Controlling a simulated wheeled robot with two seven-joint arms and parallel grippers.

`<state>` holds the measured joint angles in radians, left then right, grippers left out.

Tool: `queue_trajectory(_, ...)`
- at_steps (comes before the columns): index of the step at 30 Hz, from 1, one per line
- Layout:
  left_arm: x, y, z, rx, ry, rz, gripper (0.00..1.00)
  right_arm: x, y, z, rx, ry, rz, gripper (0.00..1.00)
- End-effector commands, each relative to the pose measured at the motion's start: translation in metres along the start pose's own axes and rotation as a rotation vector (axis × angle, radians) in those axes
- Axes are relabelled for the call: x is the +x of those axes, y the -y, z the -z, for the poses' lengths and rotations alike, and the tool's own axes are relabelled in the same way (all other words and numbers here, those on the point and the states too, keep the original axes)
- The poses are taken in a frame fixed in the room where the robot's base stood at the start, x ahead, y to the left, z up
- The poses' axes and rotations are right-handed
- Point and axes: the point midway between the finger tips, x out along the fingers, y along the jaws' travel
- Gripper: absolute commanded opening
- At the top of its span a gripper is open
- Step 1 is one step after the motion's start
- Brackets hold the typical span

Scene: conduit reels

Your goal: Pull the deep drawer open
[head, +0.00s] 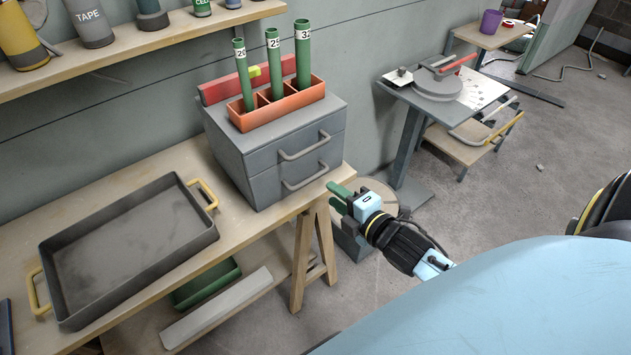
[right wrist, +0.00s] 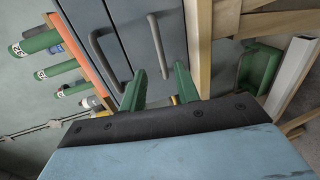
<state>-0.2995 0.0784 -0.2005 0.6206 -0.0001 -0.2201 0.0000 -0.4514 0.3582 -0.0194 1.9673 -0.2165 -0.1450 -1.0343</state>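A grey two-drawer cabinet (head: 231,155) stands on the wooden bench. Both drawers look shut. The lower drawer has a grey bar handle (head: 306,178), and the upper drawer has a similar one (head: 304,147). My right gripper (head: 341,197), with green fingers, is to the right of the lower handle, beyond the bench's right end. In the right wrist view my right gripper (right wrist: 161,72) is open, and one end of the lower handle (right wrist: 157,42) shows between its fingertips. I cannot tell whether they touch; nothing is gripped. My left gripper is not in view.
An orange holder (head: 285,106) with green tubes sits on the cabinet. A dark tray (head: 122,250) with yellow handles lies left on the bench. A shelf (head: 152,37) with containers is above. Open floor (head: 500,215) lies to the right, before a side table (head: 455,98).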

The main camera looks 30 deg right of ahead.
Motion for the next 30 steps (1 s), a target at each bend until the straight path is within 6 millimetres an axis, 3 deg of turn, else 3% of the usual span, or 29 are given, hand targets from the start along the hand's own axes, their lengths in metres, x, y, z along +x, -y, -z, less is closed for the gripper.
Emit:
queue_trajectory(6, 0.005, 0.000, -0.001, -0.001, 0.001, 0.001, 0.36, 0.043, 0.000, 0.000, 0.001, 0.000, -0.002, 0.32)
queue_trajectory(13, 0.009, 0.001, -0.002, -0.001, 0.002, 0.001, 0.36, 0.072, 0.001, 0.000, 0.001, 0.000, 0.000, 0.32)
queue_trajectory(26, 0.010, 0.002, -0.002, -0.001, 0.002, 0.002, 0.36, 0.082, 0.001, 0.000, 0.002, 0.000, 0.002, 0.32)
queue_trajectory(30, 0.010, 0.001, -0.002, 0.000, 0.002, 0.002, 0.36, 0.082, 0.001, 0.000, 0.002, 0.000, 0.002, 0.16)
